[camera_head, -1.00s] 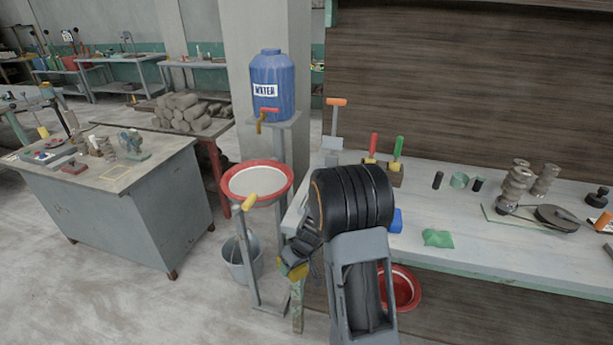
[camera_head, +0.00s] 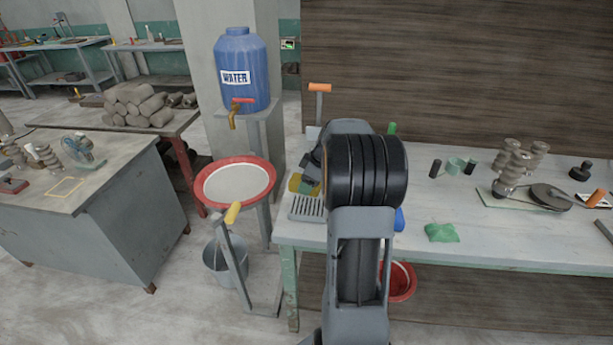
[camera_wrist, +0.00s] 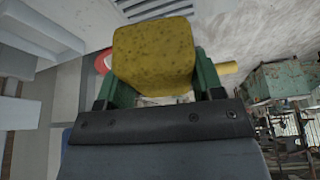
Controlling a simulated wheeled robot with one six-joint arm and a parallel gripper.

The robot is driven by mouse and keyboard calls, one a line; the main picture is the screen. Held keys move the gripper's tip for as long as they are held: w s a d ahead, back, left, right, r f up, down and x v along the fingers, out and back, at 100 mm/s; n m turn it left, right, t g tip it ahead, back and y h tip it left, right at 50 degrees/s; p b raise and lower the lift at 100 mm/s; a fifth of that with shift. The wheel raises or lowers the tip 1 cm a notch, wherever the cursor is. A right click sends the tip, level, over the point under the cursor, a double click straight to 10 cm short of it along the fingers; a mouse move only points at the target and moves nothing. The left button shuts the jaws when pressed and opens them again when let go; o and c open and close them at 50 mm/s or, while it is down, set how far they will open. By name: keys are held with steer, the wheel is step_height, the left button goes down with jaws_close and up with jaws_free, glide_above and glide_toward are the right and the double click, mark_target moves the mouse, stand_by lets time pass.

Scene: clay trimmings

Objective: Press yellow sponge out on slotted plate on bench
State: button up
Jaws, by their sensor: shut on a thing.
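The yellow sponge (camera_wrist: 153,57) is held between the green fingers of my gripper (camera_wrist: 155,85) in the wrist view. In the head view the sponge (camera_head: 295,183) is a small yellow patch at the bench's left end, partly hidden by my gripper (camera_head: 307,181). The slotted plate (camera_head: 307,208) lies on the left end of the bench (camera_head: 475,238), just below the sponge in the picture. A piece of slotted plate (camera_wrist: 150,8) shows at the top of the wrist view. I cannot tell whether the sponge touches it.
A red-rimmed basin (camera_head: 270,170) and a yellow-handled stand (camera_head: 232,214) are left of the bench. A blue water tank (camera_head: 240,55) stands behind. A green cloth (camera_head: 441,233) and pulley set (camera_head: 550,197) lie to the right. My arm hides part of the bench.

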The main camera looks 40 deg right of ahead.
mark_target(306, 205)
steer(key=shift+f, duration=0.2)
steer(key=shift+s+d+f+b, duration=0.2)
steer(key=shift+f+b, duration=0.2)
steer(key=shift+f, duration=0.15)
steer(key=shift+d+f+b, duration=0.1)
steer(key=shift+f+b, duration=0.25)
steer(key=shift+f, duration=0.4)
steer(key=shift+f+b, duration=0.55)
steer(key=shift+f, duration=0.9)
steer(key=shift+f+b, duration=0.5)
steer(key=shift+b, duration=0.05)
steer(key=shift+s+f+b, duration=0.1)
steer(key=shift+f+b, duration=0.2)
steer(key=shift+b, duration=0.1)
stand_by(0.6)
steer(key=shift+r+p, duration=1.85)
steer(key=shift+r, duration=1.9)
